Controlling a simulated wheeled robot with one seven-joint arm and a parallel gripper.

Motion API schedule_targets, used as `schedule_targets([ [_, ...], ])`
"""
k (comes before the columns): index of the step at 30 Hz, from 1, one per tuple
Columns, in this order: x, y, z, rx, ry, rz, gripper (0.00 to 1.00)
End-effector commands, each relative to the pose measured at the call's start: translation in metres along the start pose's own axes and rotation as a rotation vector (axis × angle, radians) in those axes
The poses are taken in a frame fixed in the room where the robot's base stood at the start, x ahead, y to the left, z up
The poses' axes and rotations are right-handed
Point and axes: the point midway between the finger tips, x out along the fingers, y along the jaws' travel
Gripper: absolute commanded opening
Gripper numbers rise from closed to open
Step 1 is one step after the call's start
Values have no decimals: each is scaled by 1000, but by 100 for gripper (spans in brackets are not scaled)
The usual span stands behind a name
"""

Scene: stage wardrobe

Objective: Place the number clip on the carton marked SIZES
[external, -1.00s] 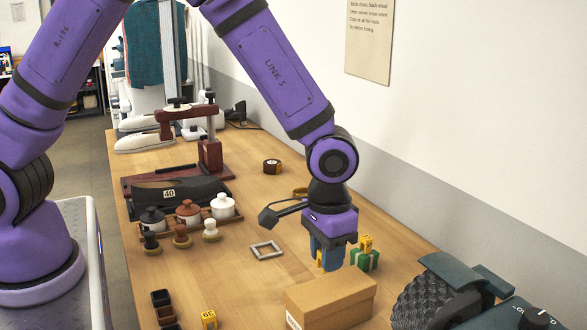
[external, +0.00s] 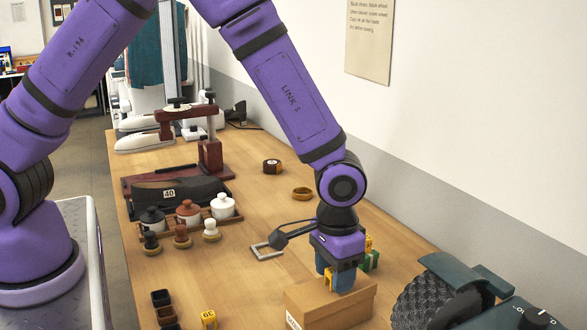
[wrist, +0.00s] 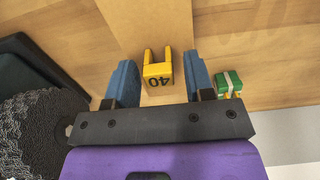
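The yellow number clip (wrist: 158,72), marked 40, stands between the two blue fingers of my gripper (wrist: 160,78). In the wrist view there is a gap between the clip and the right finger, and a thin one on the left, so the fingers look open around it. The brown carton (external: 325,306) is directly below my gripper (external: 334,280) in the external view, and the clip (external: 329,282) appears at its top near the back edge. The carton also shows in the wrist view (wrist: 150,22).
A black tire-like wheel (external: 423,298) and a dark green machine stand at right. A grey frame (external: 266,251) lies behind.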

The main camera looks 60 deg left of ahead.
Motion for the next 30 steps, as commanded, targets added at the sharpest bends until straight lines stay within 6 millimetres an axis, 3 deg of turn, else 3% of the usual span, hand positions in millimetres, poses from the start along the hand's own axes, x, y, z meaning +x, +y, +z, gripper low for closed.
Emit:
schedule_targets([
  [8,-1,0,0,0,1,0,51],
  [13,-13,0,-1,0,4,2,51],
  [24,-83,0,-1,0,5,2,51],
  [30,-112,0,0,0,2,1,51],
])
